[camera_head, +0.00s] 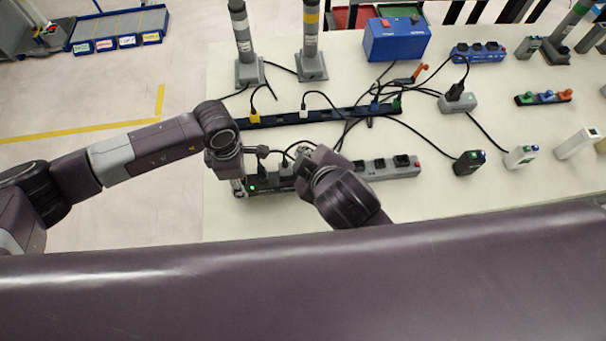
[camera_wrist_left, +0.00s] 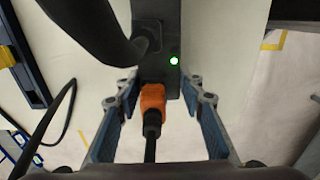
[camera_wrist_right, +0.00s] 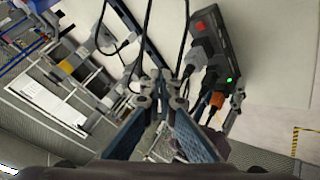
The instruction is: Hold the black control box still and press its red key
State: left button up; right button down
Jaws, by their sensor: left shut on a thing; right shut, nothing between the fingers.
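The black control box (camera_head: 262,187) lies near the table's front edge, with a lit green lamp at its left end. Its red key shows in the right wrist view (camera_wrist_right: 202,27), at the end away from the lamp; my right arm hides it in the head view. An orange plug (camera_wrist_left: 152,100) is in the box's lamp end. My left gripper (camera_wrist_left: 158,98) is shut on the box at that end, one finger along each side. My right gripper (camera_wrist_right: 160,95) is shut and empty, above the table beside the box, apart from the red key.
A grey power strip (camera_head: 388,168) with a red switch lies to the right. A long dark strip (camera_head: 310,117) with plugs and loose cables lies behind. Two grey posts (camera_head: 243,45) and a blue box (camera_head: 397,40) stand farther back. Bare table shows at the front right.

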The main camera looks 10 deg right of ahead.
dwell(0.3)
jog(key=shift+f, duration=4.4)
jog(key=shift+f, duration=0.15)
jog(key=shift+f, duration=0.25)
jog(key=shift+f, duration=0.55)
jog(key=shift+r, duration=0.95)
